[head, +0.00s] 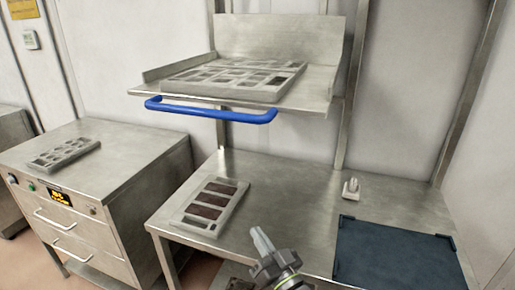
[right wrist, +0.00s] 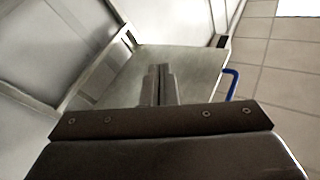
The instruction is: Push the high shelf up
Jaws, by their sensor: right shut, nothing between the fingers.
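The high shelf (head: 318,97) is a steel plate with a raised back panel, fixed to uprights at the wall above the bench. A blue bar handle (head: 212,113) runs along its front edge. It looks level. My right gripper (head: 260,236) is shut and empty, below the shelf and apart from it, over the bench's front part, pointing up. In the right wrist view, my closed fingers (right wrist: 162,84) point towards the shelf's underside (right wrist: 195,65), with the blue handle (right wrist: 231,83) to the right. My left gripper is not in view.
A grey mould (head: 280,88) lies on the shelf. A mould with brown fillings (head: 213,207) lies on the steel bench (head: 285,180), with a small metal piece (head: 351,188) and dark blue mat (head: 395,255) to the right. A drawer cabinet (head: 120,160) bearing another mould (head: 63,153) stands left.

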